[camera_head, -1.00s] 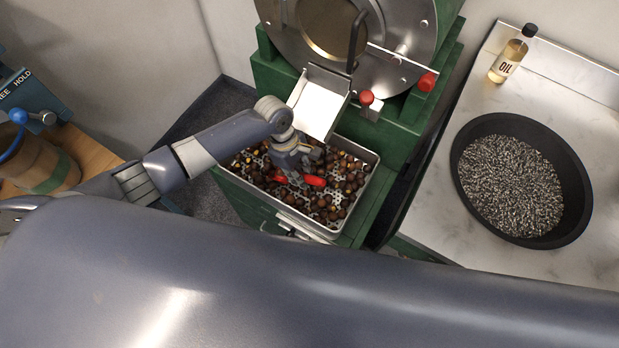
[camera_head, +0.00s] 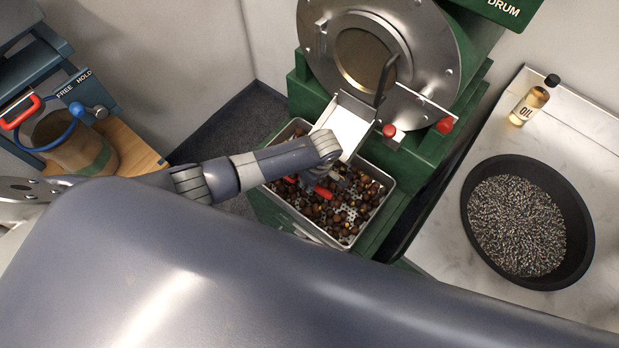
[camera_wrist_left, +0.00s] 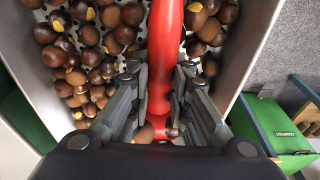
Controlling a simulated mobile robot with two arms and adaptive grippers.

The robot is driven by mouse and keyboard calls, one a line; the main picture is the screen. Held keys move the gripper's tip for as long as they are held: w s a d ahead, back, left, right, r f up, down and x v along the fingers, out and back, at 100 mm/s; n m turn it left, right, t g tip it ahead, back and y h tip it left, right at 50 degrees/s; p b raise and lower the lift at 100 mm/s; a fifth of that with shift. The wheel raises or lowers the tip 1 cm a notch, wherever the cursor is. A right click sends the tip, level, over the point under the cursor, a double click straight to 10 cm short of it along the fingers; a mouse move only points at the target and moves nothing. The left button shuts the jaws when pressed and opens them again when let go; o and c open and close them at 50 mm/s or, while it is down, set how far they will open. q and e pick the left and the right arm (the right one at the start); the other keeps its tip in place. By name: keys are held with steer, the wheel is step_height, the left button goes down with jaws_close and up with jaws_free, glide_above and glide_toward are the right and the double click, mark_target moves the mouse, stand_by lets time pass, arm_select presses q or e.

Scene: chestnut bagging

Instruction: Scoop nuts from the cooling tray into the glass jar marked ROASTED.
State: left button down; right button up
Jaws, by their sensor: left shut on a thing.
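The cooling tray (camera_head: 394,184) is a perforated metal tray on the green machine, holding many brown nuts (camera_head: 352,213), some with yellow patches. Its wall (camera_wrist_left: 245,40) and nuts (camera_wrist_left: 85,75) also show in the left wrist view. My left gripper (camera_head: 325,180) is low over the tray among the nuts. It is shut on a red handle (camera_wrist_left: 165,45), which runs between the fingers in the wrist view; the handle (camera_head: 323,191) is partly covered in the head view. The scoop's bowl is not visible. The jar marked ROASTED is not in view. My right gripper is not in view.
A metal chute (camera_head: 343,125) and steel drum front (camera_head: 425,50) stand directly behind the tray. Red knobs (camera_head: 445,125) project at right. A black pan (camera_head: 583,225) and oil bottle (camera_head: 529,104) are on the right counter. A brown bag (camera_head: 100,158) hangs at left.

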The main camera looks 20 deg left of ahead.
arm_select(q)
steer(key=r, duration=0.1)
steer(key=r+p, duration=0.1)
steer(key=d+p, duration=0.1)
steer(key=shift+s+r, duration=0.25)
steer(key=shift+r, duration=0.15)
steer(key=shift+s+d+r+y+p, duration=0.1)
steer(key=shift+d+r+y+p, duration=0.15)
steer(key=shift+r+p, duration=0.35)
steer(key=shift+s+d+r+y+p, duration=0.15)
steer(key=shift+d+r+p, duration=0.2)
steer(key=shift+p, duration=0.45)
